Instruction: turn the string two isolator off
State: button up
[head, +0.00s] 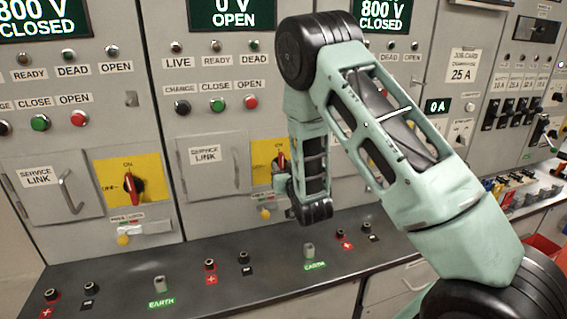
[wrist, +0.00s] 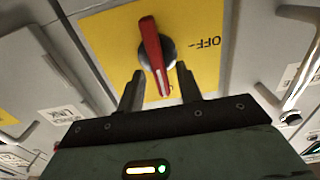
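The middle panel's isolator has a red handle (head: 282,161) on a yellow plate (head: 262,152); my arm partly covers it in the head view. In the wrist view, which is upside down, the red handle (wrist: 155,55) stands near upright on a black hub. Its white-marked end points to the bottom of that picture, and OFF (wrist: 205,43) is at the right. My gripper (wrist: 161,82) is open, with one finger on each side of the handle's white-marked end. I cannot tell whether either finger touches it. The middle panel's display (head: 232,14) reads 0 V OPEN.
The left panel has a similar red isolator handle (head: 133,187) and an 800 V CLOSED display (head: 42,18). Service-link doors (head: 212,166) with handles flank the isolators. A dark ledge (head: 200,285) with terminals runs below. My arm fills the right-middle of the head view.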

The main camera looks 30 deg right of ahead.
jog(key=shift+w+d, duration=0.1)
jog(key=shift+w, duration=0.25)
grip_shut()
